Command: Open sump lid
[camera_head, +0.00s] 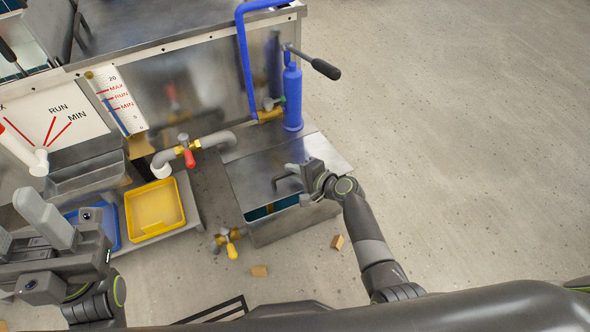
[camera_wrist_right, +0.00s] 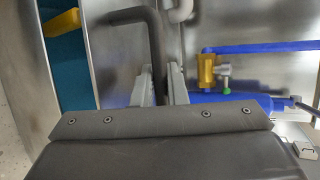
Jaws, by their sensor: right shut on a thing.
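The sump is a metal box (camera_head: 285,228) on the floor at the middle of the head view. Its flat metal lid (camera_head: 245,178) covers most of the top. A strip of teal interior (camera_head: 268,211) shows along the lid's front edge, and it also shows at the left of the right wrist view (camera_wrist_right: 68,70). My right gripper (camera_head: 292,178) is over the lid, shut on the dark bent lid handle (camera_wrist_right: 153,40), which passes between its fingers. My left gripper (camera_head: 45,218) is at the lower left, away from the sump; its jaw gap is unclear.
A blue hand pump (camera_head: 292,98) with a black-gripped lever (camera_head: 325,69) stands behind the sump. A grey pipe with a red-handled valve (camera_head: 188,156) and a yellow tray (camera_head: 154,208) are left. Small blocks (camera_head: 337,242) lie in front. Floor at right is clear.

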